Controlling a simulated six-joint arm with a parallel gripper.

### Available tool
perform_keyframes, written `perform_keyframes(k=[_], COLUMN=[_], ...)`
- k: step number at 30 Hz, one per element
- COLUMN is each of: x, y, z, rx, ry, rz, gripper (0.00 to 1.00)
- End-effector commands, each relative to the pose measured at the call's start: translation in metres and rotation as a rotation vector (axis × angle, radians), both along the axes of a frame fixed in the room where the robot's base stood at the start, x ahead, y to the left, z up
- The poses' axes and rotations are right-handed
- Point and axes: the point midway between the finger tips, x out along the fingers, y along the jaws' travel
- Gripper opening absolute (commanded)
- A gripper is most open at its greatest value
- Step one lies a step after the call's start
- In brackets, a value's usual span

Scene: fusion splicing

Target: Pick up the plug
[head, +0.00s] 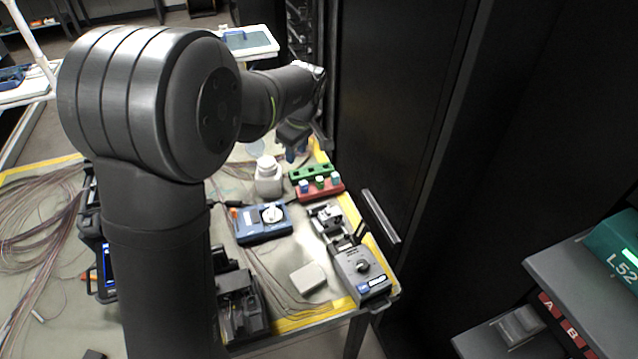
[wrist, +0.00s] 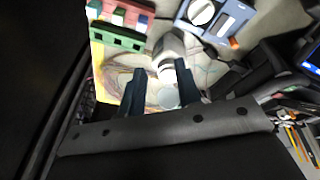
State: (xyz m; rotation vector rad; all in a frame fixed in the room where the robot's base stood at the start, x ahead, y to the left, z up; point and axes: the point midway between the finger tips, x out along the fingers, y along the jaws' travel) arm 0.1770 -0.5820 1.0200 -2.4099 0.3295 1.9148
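I cannot tell which item is the plug. Small blue, green and white pegs stand in the red block (head: 321,195), beside a green block (head: 314,173) with dark slots. The red block (wrist: 130,5) and green block (wrist: 118,37) also show at the top left of the wrist view. My gripper (head: 294,150) is behind the green block in the head view. In the wrist view, my gripper (wrist: 161,71) has its two dark fingers apart, with nothing visibly held. The blocks lie beyond its left finger.
A white bottle (head: 268,178) stands left of the green block, and shows beyond my fingertips in the wrist view (wrist: 169,52). A blue device (head: 263,222), a grey box (head: 308,278) and a dial unit (head: 361,270) lie nearer. A dark cabinet (head: 395,100) stands right of the table.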

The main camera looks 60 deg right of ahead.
Motion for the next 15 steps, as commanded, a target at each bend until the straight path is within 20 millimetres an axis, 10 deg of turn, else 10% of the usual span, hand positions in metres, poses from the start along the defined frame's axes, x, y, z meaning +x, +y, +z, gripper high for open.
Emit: perform_keyframes(k=[6,15], x=[-0.056,-0.061], y=[-0.039,-0.054], z=[-0.015,-0.044], rx=[0.008,0.015], ry=[-0.144,-0.185], rz=[-0.464,-0.584], gripper=[0.31,0.31])
